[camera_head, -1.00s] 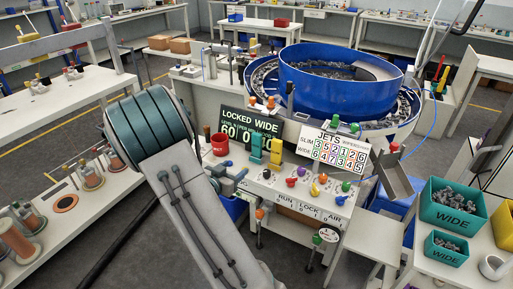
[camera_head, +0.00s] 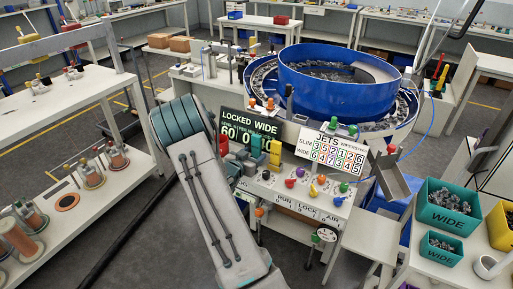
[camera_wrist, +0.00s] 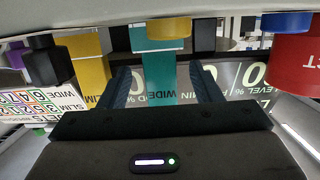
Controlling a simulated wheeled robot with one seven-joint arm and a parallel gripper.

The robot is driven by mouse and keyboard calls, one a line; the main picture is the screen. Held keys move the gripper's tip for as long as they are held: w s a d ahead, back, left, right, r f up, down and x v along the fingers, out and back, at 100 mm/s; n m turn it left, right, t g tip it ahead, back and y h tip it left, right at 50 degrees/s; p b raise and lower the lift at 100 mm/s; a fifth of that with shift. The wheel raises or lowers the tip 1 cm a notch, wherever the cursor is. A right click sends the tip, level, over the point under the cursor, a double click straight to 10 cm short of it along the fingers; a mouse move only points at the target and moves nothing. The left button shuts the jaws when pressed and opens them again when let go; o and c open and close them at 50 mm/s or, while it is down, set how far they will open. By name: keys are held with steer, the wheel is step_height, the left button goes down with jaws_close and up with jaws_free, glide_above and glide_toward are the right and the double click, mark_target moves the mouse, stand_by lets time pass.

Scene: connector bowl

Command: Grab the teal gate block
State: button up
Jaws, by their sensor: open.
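The teal gate block (camera_head: 256,146) stands upright on the machine's front deck, before the dark sign, just left of a yellow block (camera_head: 275,153). In the wrist view the teal block (camera_wrist: 160,75), marked WIDE, appears between the two dark fingers of my gripper (camera_wrist: 163,86). The fingers are open, with a visible gap on each side of the block. I cannot tell how far along the block's depth they reach. In the head view my arm hides most of my gripper.
The yellow block (camera_wrist: 82,65) is close beside the left finger in the wrist view. The dark LOCKED WIDE sign (camera_head: 236,127) and white JETS board (camera_head: 332,150) stand behind. Coloured knobs (camera_head: 290,183) cover the front panel.

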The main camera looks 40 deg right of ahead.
steer(key=shift+w+d, duration=0.15)
steer(key=shift+d, duration=0.15)
steer(key=c, duration=1.1)
